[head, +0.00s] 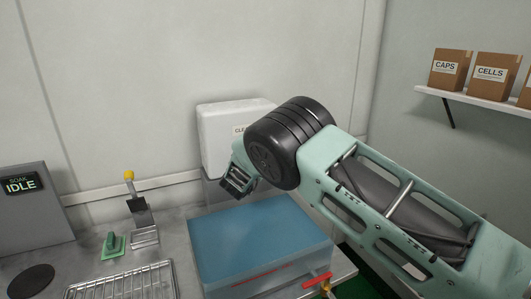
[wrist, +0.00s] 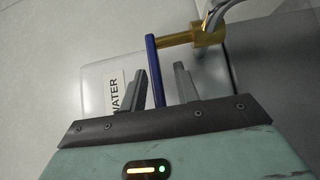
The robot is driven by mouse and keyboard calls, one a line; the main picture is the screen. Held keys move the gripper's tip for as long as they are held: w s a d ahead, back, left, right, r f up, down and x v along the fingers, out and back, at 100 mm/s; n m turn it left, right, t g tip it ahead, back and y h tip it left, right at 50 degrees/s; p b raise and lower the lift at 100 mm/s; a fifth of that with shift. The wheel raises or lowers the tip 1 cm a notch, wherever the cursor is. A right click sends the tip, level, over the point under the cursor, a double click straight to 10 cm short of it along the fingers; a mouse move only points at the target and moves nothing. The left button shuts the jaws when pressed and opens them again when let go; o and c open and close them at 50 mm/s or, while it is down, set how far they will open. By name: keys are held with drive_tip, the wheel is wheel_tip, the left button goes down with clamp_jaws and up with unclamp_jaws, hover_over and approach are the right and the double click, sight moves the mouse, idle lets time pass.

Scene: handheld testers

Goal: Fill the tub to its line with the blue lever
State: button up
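In the wrist view the blue lever (wrist: 152,52) hangs from a brass valve (wrist: 207,38). My gripper (wrist: 169,86) is open, and the lever's lower part shows between its fingers, closer to the left one. I cannot tell whether it touches. In the head view my gripper (head: 237,181) is beyond the tub's back edge, in front of a white tank; the lever is hidden there. The translucent blue tub (head: 218,262) stands on the bench with a red line (head: 258,275) low on its front. Its water level is hard to tell.
The white tank (head: 215,125) stands behind the tub; a WATER label (wrist: 118,92) shows in the wrist view. A red-handled tap (head: 317,279) is at the tub's front right. A wire rack (head: 120,284), green-handled tool (head: 113,245) and yellow-knobbed lever (head: 129,176) are left.

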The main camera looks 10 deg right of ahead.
drive_tip(key=b+v, duration=0.2)
drive_tip(key=v, duration=1.5)
drive_tip(key=shift+s, duration=0.2)
drive_tip(key=shift+r, duration=0.1)
drive_tip(key=s+a+r+m+g+y, duration=0.1)
drive_tip(key=s+a+g+y, duration=0.35)
drive_tip(key=s+y, duration=0.35)
drive_tip(key=s+a+r+g+y, duration=0.25)
drive_tip(key=s+a+y, duration=0.25)
drive_tip(key=s+y, duration=0.25)
drive_tip(key=s+d+g+h, duration=0.1)
drive_tip(key=s+d+g, duration=0.1)
drive_tip(key=s+d, duration=0.3)
drive_tip(key=s+d+f+m+g+h, duration=0.1)
drive_tip(key=s+d+g+h, duration=0.1)
drive_tip(key=s, duration=1)
drive_tip(key=s+d+f+m+g+h, duration=0.1)
drive_tip(key=s+d+g, duration=0.2)
drive_tip(key=s+d, duration=0.4)
drive_tip(key=shift+s+d+g, duration=0.3)
drive_tip(key=shift+s+g, duration=0.1)
drive_tip(key=shift+s, duration=0.75)
